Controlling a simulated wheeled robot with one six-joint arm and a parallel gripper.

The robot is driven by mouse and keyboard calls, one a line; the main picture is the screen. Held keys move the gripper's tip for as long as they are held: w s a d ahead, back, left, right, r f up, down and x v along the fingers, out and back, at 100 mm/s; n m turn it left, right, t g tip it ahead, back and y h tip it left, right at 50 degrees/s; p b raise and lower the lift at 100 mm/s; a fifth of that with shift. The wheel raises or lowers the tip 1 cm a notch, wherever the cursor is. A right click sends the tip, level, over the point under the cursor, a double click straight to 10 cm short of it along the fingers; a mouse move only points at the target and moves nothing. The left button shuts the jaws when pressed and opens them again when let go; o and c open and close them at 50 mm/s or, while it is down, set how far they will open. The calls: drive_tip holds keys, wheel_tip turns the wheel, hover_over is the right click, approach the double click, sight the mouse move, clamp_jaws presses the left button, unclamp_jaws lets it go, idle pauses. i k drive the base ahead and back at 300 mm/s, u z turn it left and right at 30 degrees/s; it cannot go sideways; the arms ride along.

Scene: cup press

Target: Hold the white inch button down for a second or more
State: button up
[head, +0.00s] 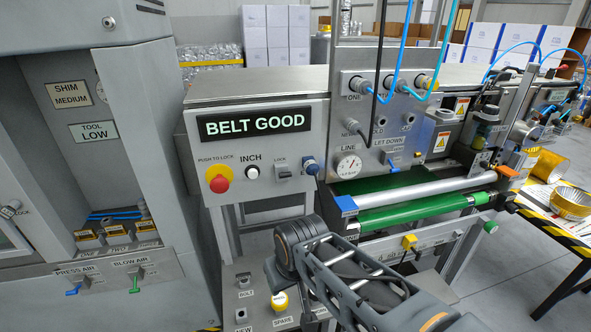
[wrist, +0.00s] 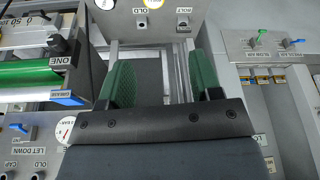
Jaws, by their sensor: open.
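The white inch button (head: 252,172) sits on the grey control panel, under the INCH label and the display reading BELT GOOD (head: 254,124). The red push-to-lock knob (head: 218,180) is to its left and the lock switch (head: 283,171) to its right. Nothing touches the inch button. My gripper (wrist: 162,78) is open and empty in the wrist view, with green pads on its two fingers. I cannot make out its fingertips in the head view, where my arm rises below and right of the panel. I cannot find the inch button in the wrist view.
A blue-capped knob (head: 310,166) stands out right of the lock switch. The green belt (head: 410,212) and its roller lie further right. A grey cabinet (head: 110,120) stands at left. Space before the inch button looks clear.

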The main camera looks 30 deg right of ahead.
sight(252, 174)
drive_tip(key=z, duration=0.15)
drive_tip(key=k, duration=0.5)
drive_tip(key=u, duration=1.95)
drive_tip(key=i, duration=1.1)
drive_tip(key=z, duration=1.9)
